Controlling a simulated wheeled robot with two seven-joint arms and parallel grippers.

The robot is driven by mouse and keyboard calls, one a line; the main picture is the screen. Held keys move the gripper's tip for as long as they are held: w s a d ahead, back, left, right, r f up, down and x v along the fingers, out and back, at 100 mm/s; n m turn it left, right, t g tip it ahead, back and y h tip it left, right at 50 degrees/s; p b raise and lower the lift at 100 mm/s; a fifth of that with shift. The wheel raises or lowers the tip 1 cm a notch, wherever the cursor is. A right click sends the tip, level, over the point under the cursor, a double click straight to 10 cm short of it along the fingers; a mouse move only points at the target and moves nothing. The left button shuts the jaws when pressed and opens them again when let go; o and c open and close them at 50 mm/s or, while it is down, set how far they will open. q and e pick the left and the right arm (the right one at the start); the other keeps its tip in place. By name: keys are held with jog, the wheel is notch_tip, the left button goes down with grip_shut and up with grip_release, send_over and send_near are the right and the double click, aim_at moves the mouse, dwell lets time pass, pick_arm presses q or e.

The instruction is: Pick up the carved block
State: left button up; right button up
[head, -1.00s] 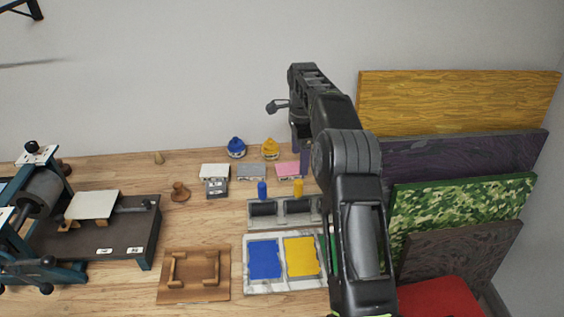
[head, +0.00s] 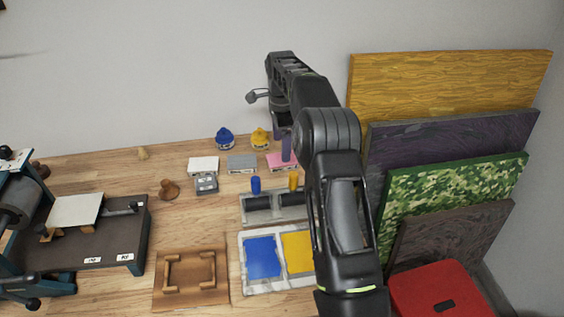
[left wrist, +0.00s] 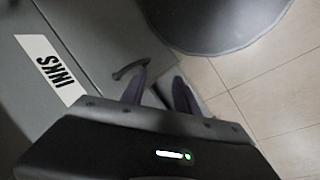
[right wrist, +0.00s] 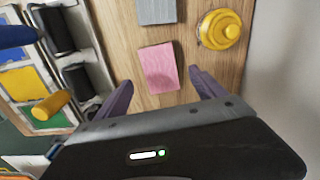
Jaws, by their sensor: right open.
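A pink block (head: 276,162) lies on the wooden table, rightmost of a row with a grey block (head: 242,163) and a white block (head: 203,164). I cannot make out carving on any of them. My right gripper (head: 284,145) is open and empty over the pink block, and its purple finger hides part of it. In the right wrist view the pink block (right wrist: 160,68) lies ahead, between the lines of the two spread fingers (right wrist: 160,90). My left gripper (left wrist: 158,80) has its fingers apart with nothing between them, away from the table.
A yellow jar (head: 260,139) and a blue jar (head: 225,138) stand behind the blocks. In front are a roller tray (head: 262,218) and an ink tray (head: 240,268). Coloured boards (head: 450,85) lean at right. A press (head: 95,245) stands left. The left wrist view shows an INKS drawer (left wrist: 50,68).

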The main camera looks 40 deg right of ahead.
jog(key=shift+f, duration=0.1)
jog(key=shift+f, duration=0.35)
notch_tip(320, 180, down, 4)
jog(key=shift+d+r+p, duration=0.1)
jog(key=shift+r+p, duration=0.15)
jog(key=shift+p, duration=0.55)
jog(key=shift+f, duration=0.4)
jog(key=shift+c, duration=0.6)
jog(key=c, duration=1.4)
